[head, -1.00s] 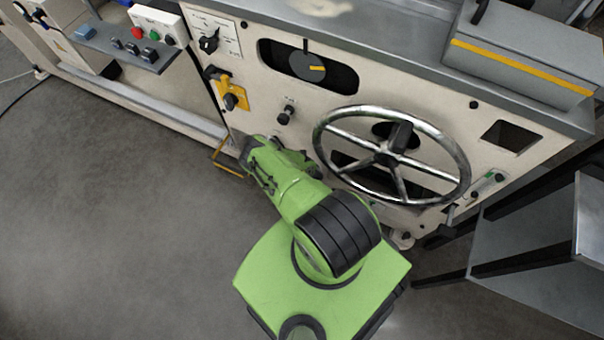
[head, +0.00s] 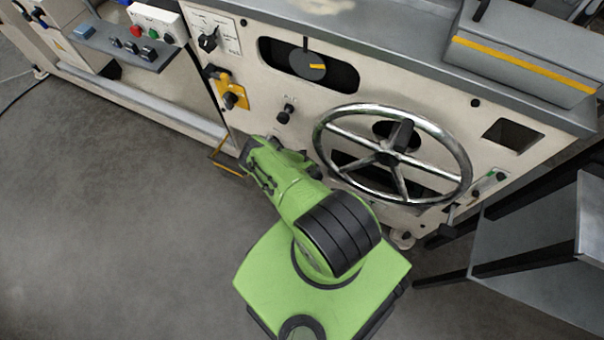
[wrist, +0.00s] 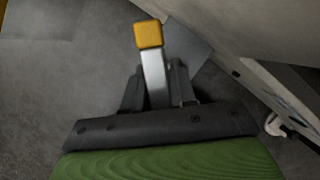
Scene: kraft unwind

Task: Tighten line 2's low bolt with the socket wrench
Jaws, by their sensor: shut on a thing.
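My gripper (wrist: 157,88) is shut on a grey metal bar with a yellow block at its end, which looks like the socket wrench (wrist: 153,66). The bar points away from the fingers, over the floor. In the head view my green arm reaches to the lower front of the machine, left of the handwheel, and hides the fingers and the tool. The low bolt cannot be made out in either view. I cannot tell whether the wrench touches anything.
A large spoked handwheel (head: 455,160) stands out from the cream machine panel (head: 262,108), right of my arm. A yellow bent bar (head: 227,167) sits low, left of my wrist. A dark-legged table (head: 520,245) stands at the right. The floor at left is clear.

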